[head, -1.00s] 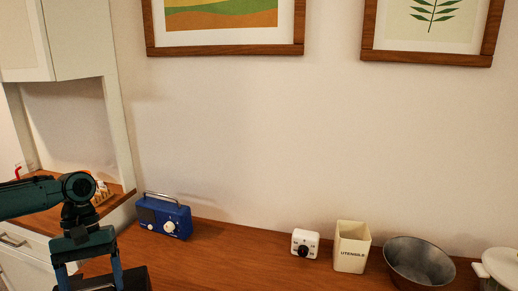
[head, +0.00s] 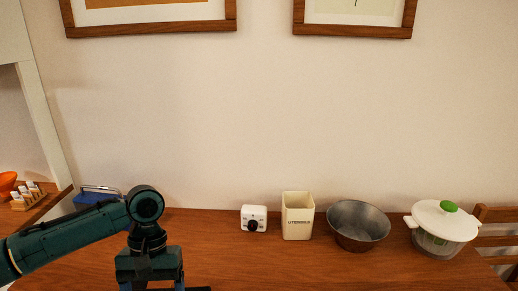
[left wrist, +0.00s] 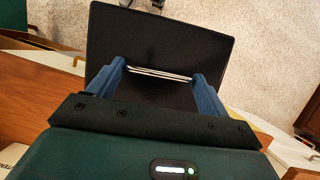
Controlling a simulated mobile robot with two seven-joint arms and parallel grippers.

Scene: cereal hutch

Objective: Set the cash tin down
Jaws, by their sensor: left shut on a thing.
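The cash tin (left wrist: 150,35) is a black flat-topped box with a silver bar handle, seen from above in the left wrist view. My left gripper (left wrist: 160,72) has its two blue fingers shut on that handle. In the head view my left gripper (head: 151,288) points down at the bottom edge, over the wooden counter (head: 290,265). Only a dark sliver of the tin shows there, so its height above the counter cannot be told. My right gripper is not in view.
A wooden chair (head: 498,214) is at right. The counter's front middle looks clear.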

